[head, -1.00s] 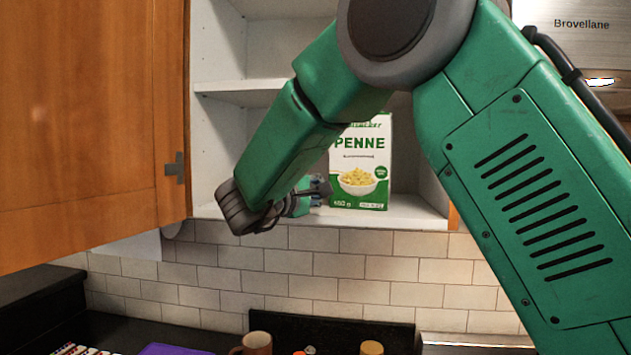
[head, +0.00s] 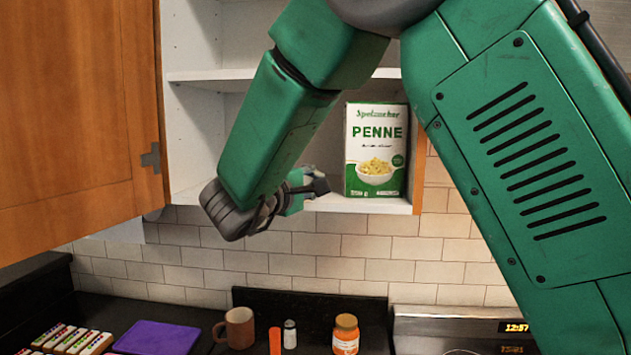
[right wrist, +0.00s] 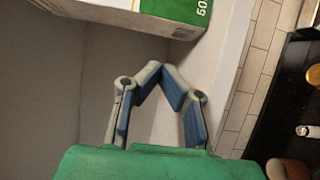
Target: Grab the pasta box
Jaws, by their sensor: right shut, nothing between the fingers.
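The pasta box (head: 377,140), white and green with PENNE on its front, stands upright on the lower cabinet shelf (head: 335,204), near the shelf's right side. In the right wrist view, part of the pasta box (right wrist: 172,12) shows at the top edge, beyond the fingertips. My right gripper (head: 316,186) is just left of the box's lower part, at about shelf height. In the right wrist view the right gripper (right wrist: 163,72) has its fingertips together, with nothing between them, apart from the box. My left gripper is not in view.
An open wooden cabinet door (head: 80,120) is at the left. Below on the dark counter are a brown mug (head: 237,328), an orange-lidded jar (head: 346,335), a small shaker (head: 290,335) and a purple board (head: 160,338). A stove (head: 450,325) is at lower right.

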